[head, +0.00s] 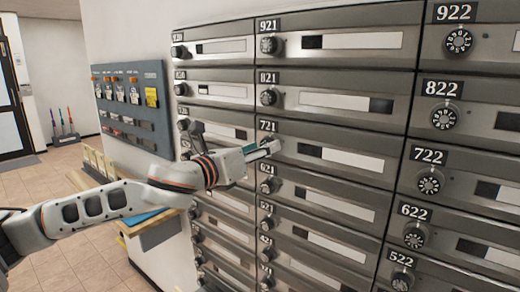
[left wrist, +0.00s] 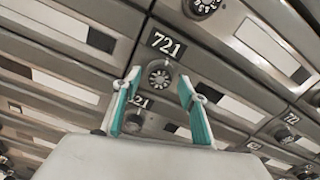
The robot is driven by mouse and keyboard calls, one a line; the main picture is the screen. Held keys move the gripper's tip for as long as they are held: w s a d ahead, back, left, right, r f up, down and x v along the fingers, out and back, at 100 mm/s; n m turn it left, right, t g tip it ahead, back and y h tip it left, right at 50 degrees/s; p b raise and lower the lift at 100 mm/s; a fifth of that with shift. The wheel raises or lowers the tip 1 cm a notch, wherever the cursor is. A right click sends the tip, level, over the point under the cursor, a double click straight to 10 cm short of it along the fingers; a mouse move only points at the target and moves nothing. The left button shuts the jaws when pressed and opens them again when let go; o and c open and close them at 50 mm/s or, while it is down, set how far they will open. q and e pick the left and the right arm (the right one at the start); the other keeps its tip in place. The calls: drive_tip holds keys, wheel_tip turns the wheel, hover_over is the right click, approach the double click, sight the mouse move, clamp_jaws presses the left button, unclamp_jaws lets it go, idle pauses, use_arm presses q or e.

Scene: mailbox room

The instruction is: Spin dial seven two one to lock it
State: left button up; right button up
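The box door labelled 721 (head: 345,157) is in the middle column, and its number plate (left wrist: 167,43) shows in the left wrist view. Its round dial (left wrist: 159,74) has a dark ring of markings around a lighter centre. In the head view my left gripper (head: 268,149) covers this dial. My left gripper is open, with teal-lined fingers (left wrist: 160,90) spread apart. In the left wrist view the dial appears between the fingertips, with clear space on both sides. I cannot tell how far the tips are from the door. My right gripper is not in view.
Dials 821 (head: 268,97) and 722 (head: 429,183) are close by. Dial 621 (left wrist: 134,122) shows between the fingers in the left wrist view. Tiled floor is open further left.

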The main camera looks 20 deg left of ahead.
use_arm(q)
drive_tip(key=v, duration=1.2)
idle(0.3)
